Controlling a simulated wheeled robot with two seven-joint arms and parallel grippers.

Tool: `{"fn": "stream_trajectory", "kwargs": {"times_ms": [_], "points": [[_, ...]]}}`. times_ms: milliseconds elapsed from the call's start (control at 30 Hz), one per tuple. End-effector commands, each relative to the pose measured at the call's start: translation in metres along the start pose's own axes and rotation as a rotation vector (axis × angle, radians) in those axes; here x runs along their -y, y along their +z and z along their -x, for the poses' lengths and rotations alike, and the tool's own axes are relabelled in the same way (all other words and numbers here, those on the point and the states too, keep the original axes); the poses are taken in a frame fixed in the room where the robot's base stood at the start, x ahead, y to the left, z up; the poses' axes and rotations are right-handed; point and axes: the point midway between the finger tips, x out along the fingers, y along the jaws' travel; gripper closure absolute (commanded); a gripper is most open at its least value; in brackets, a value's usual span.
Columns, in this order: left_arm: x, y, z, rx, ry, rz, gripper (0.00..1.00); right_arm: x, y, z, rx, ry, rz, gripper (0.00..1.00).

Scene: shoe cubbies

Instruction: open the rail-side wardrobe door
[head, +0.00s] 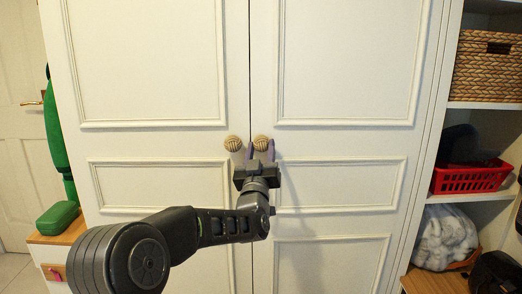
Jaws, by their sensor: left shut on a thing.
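A white wardrobe has two panelled doors, the left door (148,140) and the right door (341,140), meeting at a thin dark vertical seam. Both look closed. Each door has a round woven-look knob near the seam, the left knob (233,143) and the right knob (261,142). I cannot tell from the picture which door is the rail-side one. My left gripper (260,149) is shut on the right knob, with a purple finger on each side of it. The left knob is free, just left of the fingers. My right gripper is not in view.
Open shelves at the right hold a wicker basket (488,66), a red plastic basket (470,178) and a grey-white fluffy bundle (443,238). At the left, a green case (57,218) lies on a wooden-topped cabinet (60,235). A white room door (22,120) stands behind.

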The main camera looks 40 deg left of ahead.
Motion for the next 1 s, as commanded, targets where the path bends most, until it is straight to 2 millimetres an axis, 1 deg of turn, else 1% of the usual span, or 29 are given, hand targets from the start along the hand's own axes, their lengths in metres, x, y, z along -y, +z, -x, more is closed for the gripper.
{"fn": "stream_trajectory", "kwargs": {"times_ms": [33,67,400,467,1000], "points": [[0.0000,-0.0001,0.0001,0.000,0.000,0.000,0.66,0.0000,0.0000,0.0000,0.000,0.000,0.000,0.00],[0.0000,-0.0001,0.0001,0.000,0.000,0.000,0.68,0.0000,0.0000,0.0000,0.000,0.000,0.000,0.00],[0.0000,-0.0001,0.0001,0.000,0.000,0.000,0.96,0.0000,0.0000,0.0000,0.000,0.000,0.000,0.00],[0.0000,-0.0001,0.0001,0.000,0.000,0.000,1.00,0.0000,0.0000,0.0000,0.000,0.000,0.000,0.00],[-0.0014,0.0006,-0.0008,0.000,-0.001,0.000,1.00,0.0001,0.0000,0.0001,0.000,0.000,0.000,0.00]]}}
